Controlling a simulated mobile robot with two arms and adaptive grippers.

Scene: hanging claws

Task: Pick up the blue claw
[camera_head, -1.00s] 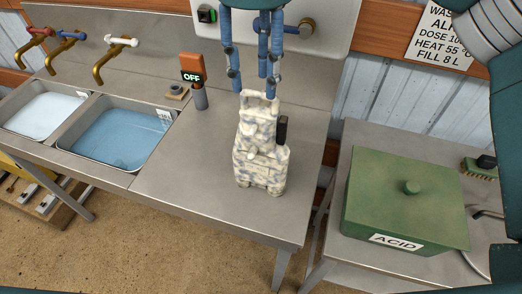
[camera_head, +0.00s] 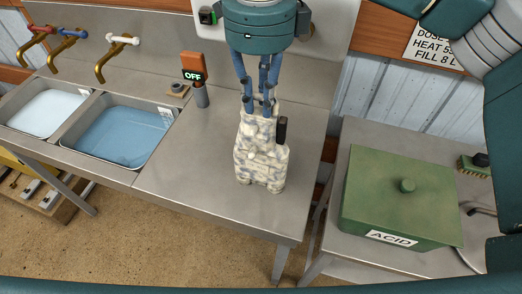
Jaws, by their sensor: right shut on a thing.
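A cream body mottled with blue-grey patches (camera_head: 261,155) stands upright on the steel bench, with a black part on its right side. It is the only thing in view that could be the blue claw; its blue shows only in patches. My right gripper (camera_head: 259,106), with a teal housing and blue jointed fingers, comes down from above. Its fingers are drawn together and shut on the top of the mottled body, and hide part of its upper loop. The body appears to rest on the bench. My left gripper is out of view.
Left are two sinks, one with pale liquid (camera_head: 43,112) and one with blue liquid (camera_head: 122,133), under brass taps (camera_head: 115,58). An orange OFF switch box (camera_head: 193,66) stands behind. A green ACID box (camera_head: 400,195) sits on the right table. The bench front is clear.

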